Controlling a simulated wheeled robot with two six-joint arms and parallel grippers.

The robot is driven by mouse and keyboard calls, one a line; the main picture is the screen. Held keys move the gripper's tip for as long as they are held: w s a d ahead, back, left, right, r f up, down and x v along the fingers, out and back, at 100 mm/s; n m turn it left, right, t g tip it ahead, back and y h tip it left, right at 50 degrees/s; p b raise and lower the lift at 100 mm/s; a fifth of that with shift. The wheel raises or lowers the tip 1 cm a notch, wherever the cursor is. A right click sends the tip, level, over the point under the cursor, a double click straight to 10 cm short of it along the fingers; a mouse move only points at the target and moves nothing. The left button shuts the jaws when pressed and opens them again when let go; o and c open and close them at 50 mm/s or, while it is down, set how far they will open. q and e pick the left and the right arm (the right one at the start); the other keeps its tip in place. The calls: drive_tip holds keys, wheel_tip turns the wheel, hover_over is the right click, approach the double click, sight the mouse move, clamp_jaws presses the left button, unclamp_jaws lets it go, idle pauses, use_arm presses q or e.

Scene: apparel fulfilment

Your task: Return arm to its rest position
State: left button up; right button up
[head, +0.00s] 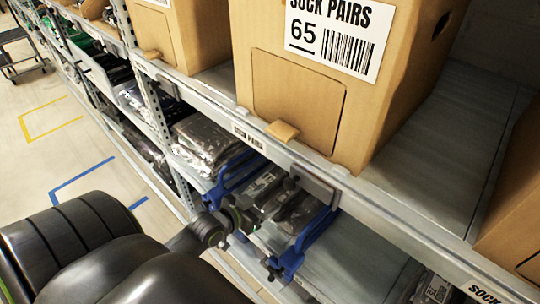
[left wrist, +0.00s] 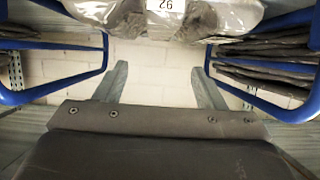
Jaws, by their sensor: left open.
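My left arm comes in from the lower left of the head view. My left gripper (head: 280,203) is at the lower shelf level, between two blue dividers (head: 302,243), below the sock box shelf, and partly hidden by the shelf edge. In the left wrist view the gripper's two fingers (left wrist: 160,84) stand wide apart with nothing between them. Clear-wrapped packages (left wrist: 205,18) with a label reading 26 show beyond the fingers at the top of that view, apart from them. My right gripper is in neither view.
A cardboard box (head: 290,95) labelled SOCK PAIRS 65 stands on the upper shelf, above the gripper. Blue dividers (left wrist: 106,55) flank the gripper closely. Dark folded packages (left wrist: 265,55) lie to the right in the left wrist view. Open floor (head: 60,150) shows at left.

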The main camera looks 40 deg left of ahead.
use_arm(q)
drive_tip(key=shift+s, duration=0.15)
idle(0.5)
drive_tip(key=s+d+n+g+y, duration=0.1)
drive_tip(key=s+d+g+y, duration=0.2)
drive_tip(key=s+g, duration=1.15)
drive_tip(key=s+a+f+t+p, duration=0.1)
drive_tip(key=s+f+t+p, duration=0.15)
drive_tip(key=f, duration=0.65)
drive_tip(key=s+f+t+p, duration=0.15)
drive_tip(key=f+p, duration=0.25)
drive_tip(key=f, duration=0.6)
drive_tip(key=s+f+g+p, duration=0.1)
drive_tip(key=s+f+p, duration=0.1)
drive_tip(key=s+f, duration=0.3)
drive_tip(key=s+d+f+h+p, duration=0.1)
drive_tip(key=s+f+p, duration=0.2)
drive_tip(key=s, duration=0.7)
wheel_tip(320, 180, down, 2)
drive_tip(key=shift+s+f+g, duration=0.2)
drive_tip(key=shift+s+g, duration=0.05)
drive_tip(key=shift+g, duration=0.1)
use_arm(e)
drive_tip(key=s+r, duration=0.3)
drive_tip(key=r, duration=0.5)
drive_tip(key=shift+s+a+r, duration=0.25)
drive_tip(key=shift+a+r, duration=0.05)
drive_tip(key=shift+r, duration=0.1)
use_arm(q)
drive_tip(key=shift+d, duration=0.1)
